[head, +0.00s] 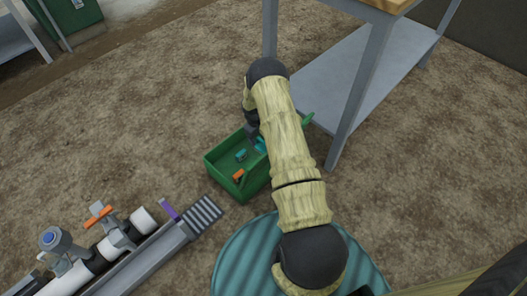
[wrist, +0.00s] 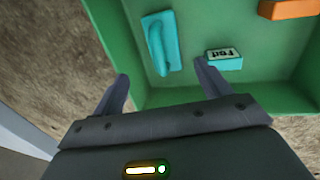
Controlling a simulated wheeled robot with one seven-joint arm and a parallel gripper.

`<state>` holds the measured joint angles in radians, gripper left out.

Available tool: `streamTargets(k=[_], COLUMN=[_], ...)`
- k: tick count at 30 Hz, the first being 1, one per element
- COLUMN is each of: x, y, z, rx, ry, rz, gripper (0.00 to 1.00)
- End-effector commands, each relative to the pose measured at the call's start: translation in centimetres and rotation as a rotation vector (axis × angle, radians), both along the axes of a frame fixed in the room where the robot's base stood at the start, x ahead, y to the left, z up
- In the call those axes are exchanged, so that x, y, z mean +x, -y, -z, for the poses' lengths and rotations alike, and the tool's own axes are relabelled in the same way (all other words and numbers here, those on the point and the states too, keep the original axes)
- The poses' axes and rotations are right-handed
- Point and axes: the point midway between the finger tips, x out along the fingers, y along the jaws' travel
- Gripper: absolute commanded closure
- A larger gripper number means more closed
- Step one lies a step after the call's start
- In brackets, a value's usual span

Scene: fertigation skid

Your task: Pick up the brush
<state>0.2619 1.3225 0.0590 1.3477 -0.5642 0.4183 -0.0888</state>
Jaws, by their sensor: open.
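A teal object with a raised handle (wrist: 158,46), which looks like the brush, lies on the floor of a green crate (wrist: 262,97) in the wrist view. In the head view it shows partly beside my arm (head: 261,145), inside the crate (head: 214,170). My gripper (wrist: 162,88) is open and empty. Its two fingers point toward the crate, with the teal handled object ahead of and between them, apart from it. In the head view my gripper (head: 252,131) is over the crate's far side, partly hidden by my arm.
A small teal block with a lettered white label (wrist: 224,60) and an orange block (wrist: 286,9) share the crate. A grey metal table (head: 364,85) stands right. A pipe assembly (head: 100,245) lies at lower left.

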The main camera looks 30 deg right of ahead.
Motion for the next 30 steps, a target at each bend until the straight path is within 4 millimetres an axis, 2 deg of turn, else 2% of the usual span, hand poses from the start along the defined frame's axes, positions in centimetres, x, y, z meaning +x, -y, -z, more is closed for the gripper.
streamTargets(k=[1,6,20,30], x=[0.0,0.2,0.2,0.1], y=[0.2,0.6,0.7,0.7], z=[1.4,3.5,4.0,7.3], rx=[0.001,0.0,0.0,0.001], ry=[-0.001,0.0,0.0,0.0], rz=[0.001,0.002,0.001,0.001], gripper=[0.23,0.23,0.23,0.23])
